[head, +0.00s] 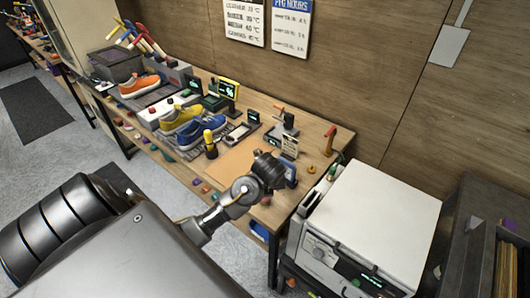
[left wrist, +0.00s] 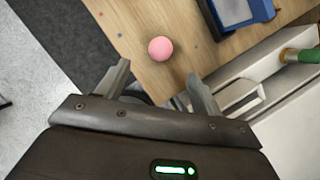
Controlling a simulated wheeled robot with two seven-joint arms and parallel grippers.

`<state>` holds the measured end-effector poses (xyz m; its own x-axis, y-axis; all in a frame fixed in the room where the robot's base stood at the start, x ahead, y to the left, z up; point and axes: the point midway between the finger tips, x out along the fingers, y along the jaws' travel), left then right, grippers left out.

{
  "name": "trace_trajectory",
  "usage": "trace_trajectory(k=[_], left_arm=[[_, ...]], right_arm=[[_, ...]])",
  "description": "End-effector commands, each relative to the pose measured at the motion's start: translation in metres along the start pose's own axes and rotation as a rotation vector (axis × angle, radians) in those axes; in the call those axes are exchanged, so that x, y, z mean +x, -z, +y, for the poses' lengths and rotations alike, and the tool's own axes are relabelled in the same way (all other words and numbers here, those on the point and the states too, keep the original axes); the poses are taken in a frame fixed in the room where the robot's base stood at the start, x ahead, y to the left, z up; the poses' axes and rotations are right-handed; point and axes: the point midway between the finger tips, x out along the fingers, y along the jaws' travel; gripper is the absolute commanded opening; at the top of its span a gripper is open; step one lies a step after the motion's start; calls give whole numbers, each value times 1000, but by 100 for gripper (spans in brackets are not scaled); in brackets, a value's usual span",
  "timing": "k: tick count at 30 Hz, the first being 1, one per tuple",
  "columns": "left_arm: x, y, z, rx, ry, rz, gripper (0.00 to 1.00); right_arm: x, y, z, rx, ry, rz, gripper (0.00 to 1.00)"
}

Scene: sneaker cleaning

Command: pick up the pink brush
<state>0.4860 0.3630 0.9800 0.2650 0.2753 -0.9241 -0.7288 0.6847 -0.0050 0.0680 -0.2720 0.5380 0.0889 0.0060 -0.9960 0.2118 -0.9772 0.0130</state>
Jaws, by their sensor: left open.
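In the left wrist view a round pink knob (left wrist: 160,48), which looks like the top of the pink brush seen from above, is over the wooden bench top. The rest of the brush is hidden beneath it. My left gripper (left wrist: 158,72) is open and empty, with the knob just beyond the gap between its fingertips. In the head view my left gripper (head: 268,170) is over the right end of the bench; its fingers are not clear, and I cannot make out the pink brush there. My right gripper is not in view.
A blue-framed item (left wrist: 238,12) and a green-tipped tool (left wrist: 300,55) are near the knob. The bench (head: 230,165) carries an orange shoe (head: 139,84), a yellow shoe (head: 181,120), a blue shoe (head: 203,131) and small devices. A white machine (head: 375,210) stands right of it.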

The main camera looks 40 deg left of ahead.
Motion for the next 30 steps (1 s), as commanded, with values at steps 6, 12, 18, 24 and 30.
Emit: trace_trajectory(k=[6,12,18,24,30], left_arm=[[8,-1,0,13,-5,3,67],[39,-1,0,11,-4,3,67],[55,-1,0,11,-3,0,67],[60,-1,0,11,-2,2,67],[85,-1,-2,9,-3,3,67]], right_arm=[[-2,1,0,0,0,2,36],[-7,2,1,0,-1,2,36],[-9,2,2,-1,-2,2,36],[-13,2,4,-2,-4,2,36],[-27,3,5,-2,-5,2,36]])
